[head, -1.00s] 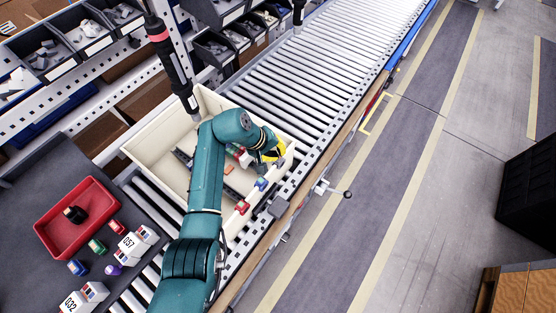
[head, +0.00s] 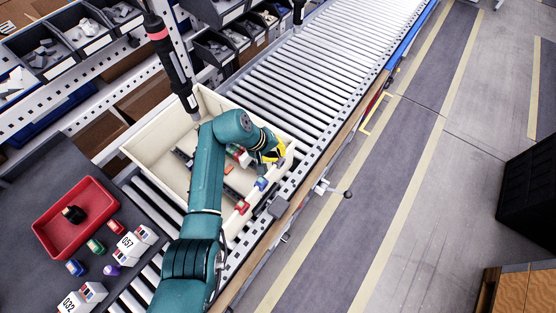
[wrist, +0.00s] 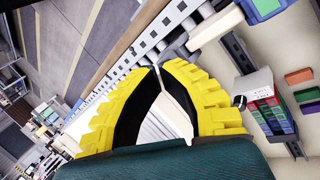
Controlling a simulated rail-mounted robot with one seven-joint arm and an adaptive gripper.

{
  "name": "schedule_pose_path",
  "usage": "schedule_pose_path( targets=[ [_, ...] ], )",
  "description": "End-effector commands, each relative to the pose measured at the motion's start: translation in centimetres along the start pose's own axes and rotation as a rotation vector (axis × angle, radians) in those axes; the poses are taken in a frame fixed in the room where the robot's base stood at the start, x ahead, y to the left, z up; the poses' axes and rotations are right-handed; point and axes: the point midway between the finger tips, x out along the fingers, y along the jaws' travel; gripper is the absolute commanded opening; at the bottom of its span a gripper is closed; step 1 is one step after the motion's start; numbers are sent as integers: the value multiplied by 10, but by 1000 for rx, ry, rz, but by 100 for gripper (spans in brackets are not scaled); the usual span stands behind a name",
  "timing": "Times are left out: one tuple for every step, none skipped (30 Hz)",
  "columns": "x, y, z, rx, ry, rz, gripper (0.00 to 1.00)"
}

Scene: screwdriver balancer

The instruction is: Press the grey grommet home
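My gripper (wrist: 157,68) has yellow fingers with black inner pads. Its fingertips meet, with a pale gap between the bowed fingers behind them, and nothing shows gripped there. In the head view my gripper (head: 275,155) is at the right end of the cream tote (head: 142,150). A grey rounded part (wrist: 174,52), which looks like the grommet, is just beyond the fingertips by the tote wall in the wrist view. I cannot tell whether the tips touch it or how deep it sits. In the head view it is hidden by my gripper.
The tote stands on a roller conveyor (head: 320,60) and holds coloured blocks and a dark rail. A screwdriver (head: 172,65) hangs above the tote's far side. A red tray (head: 75,235) and small boxes lie at lower left. An aisle runs to the right.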

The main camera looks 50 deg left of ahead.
Motion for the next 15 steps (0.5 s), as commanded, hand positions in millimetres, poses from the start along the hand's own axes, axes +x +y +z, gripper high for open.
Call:
schedule_pose_path(
  targets=[
    [1, -1, 0, 0, 0, 0, 0],
    [2, -1, 0, 0, 0, 0, 0],
    [2, -1, 0, 0, 0, 0, 0],
    [3, -1, 0, 0, 0, 0, 0],
    [3, -2, 0, 0, 0, 0, 0],
    [4, -2, 0, 0, 0, 0, 0],
    [4, -2, 0, 0, 0, 0, 0],
    [4, -2, 0, 0, 0, 0, 0],
    [5, -3, 0, 0, 0, 0, 0],
    [5, -3, 0, 0, 0, 0, 0],
    [6, -3, 0, 0, 0, 0, 0],
    [6, -3, 0, 0, 0, 0, 0],
    [6, -4, 0, 0, 0, 0, 0],
    [7, -4, 0, 0, 0, 0, 0],
    [7, -4, 0, 0, 0, 0, 0]
  ],
)
